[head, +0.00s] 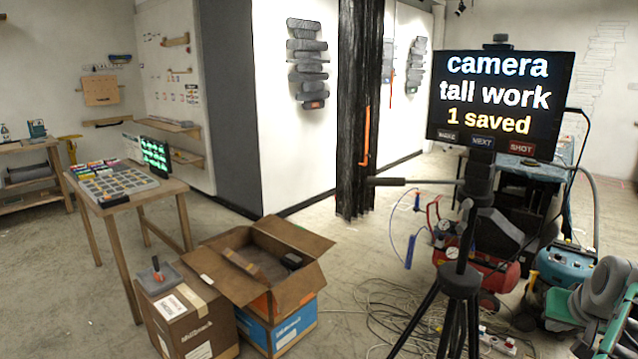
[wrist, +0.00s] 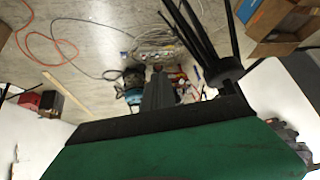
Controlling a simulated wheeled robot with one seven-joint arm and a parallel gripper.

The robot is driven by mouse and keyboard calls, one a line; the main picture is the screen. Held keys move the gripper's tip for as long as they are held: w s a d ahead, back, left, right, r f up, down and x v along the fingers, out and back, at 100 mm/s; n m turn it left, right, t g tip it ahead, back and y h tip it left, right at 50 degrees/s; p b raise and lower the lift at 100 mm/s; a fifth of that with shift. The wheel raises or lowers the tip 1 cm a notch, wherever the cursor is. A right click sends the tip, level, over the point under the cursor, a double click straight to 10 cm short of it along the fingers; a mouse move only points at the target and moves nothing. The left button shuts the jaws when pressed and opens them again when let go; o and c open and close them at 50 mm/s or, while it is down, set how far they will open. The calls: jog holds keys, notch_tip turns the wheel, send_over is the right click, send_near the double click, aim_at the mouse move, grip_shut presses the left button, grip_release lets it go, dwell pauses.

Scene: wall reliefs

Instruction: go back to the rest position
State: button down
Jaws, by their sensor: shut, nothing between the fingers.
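My gripper (wrist: 158,72) shows in the wrist view as narrow grey fingers close together, pointing away over the floor, with nothing between them. A wide green and black part of my own arm fills the bottom of that view. In the head view, green and grey links of my arm stand folded at the bottom right edge; the fingertips cannot be made out there. A black screen (head: 500,97) on a tripod (head: 461,275) stands close by, reading "camera tall work 1 saved", with three buttons along its lower edge. The gripper touches nothing that I can see.
A red compressor (head: 470,262), a blue machine (head: 563,268) and loose cables (head: 385,308) lie around the tripod. Dark reliefs (head: 308,65) hang on the white wall.

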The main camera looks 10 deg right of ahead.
jog(key=s+a+f+g+y, duration=0.1)
jog(key=s+a+f+g, duration=0.15)
jog(key=a+f, duration=0.55)
jog(key=s+a+f+g+y, duration=0.25)
jog(key=a+f, duration=0.25)
jog(key=a, duration=0.6)
jog(key=w+a+r+n+t, duration=0.1)
jog(key=a+n, duration=0.3)
jog(key=a, duration=0.7)
jog(key=w+a+r+n+t, duration=0.1)
jog(key=w+a+n, duration=0.1)
jog(key=a, duration=0.8)
jog(key=shift+a+n, duration=0.4)
jog(key=shift+n, duration=0.5)
jog(key=shift+w+y, duration=0.1)
jog(key=shift+y, duration=0.15)
